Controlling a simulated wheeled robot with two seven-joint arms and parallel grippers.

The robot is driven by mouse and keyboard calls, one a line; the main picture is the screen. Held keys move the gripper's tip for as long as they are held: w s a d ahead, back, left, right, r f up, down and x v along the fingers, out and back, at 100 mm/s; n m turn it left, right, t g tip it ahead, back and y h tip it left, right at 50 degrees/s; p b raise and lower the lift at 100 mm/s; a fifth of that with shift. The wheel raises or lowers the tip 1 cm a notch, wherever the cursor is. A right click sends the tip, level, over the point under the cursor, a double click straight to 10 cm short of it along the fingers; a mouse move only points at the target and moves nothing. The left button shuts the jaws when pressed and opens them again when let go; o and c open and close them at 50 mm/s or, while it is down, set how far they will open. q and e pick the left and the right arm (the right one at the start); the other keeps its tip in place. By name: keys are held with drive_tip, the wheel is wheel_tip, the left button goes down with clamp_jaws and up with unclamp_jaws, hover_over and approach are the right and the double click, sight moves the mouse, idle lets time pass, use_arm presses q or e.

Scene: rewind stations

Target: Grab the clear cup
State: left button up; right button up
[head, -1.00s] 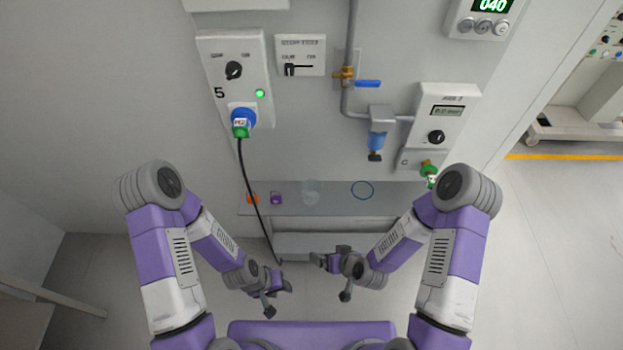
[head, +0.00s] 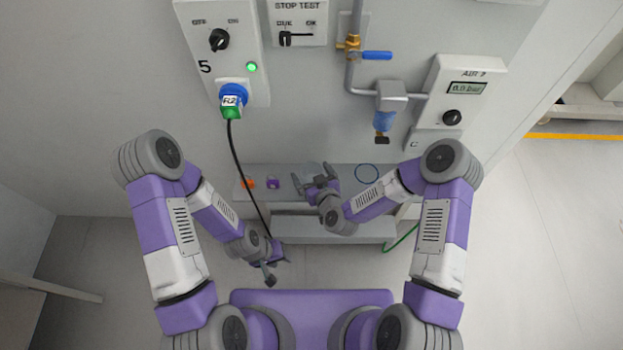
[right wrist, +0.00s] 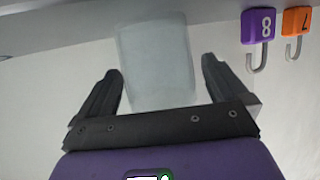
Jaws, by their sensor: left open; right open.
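The clear cup (right wrist: 155,60) shows in the right wrist view as a pale, see-through tapered shape. It lies between and just beyond the fingers of my right gripper (right wrist: 160,80), with a visible gap on either side. In the head view my right gripper (head: 313,178) is over the shelf at the cup's place and mostly hides the cup. Its jaws are open and empty. My left gripper (head: 275,268) is open and empty, low in front of the shelf and away from the cup.
Valves and gauges are on the wall above.

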drive_tip(key=shift+w+a, duration=0.1)
drive_tip(key=shift+w, duration=0.1)
drive_tip(key=c, duration=1)
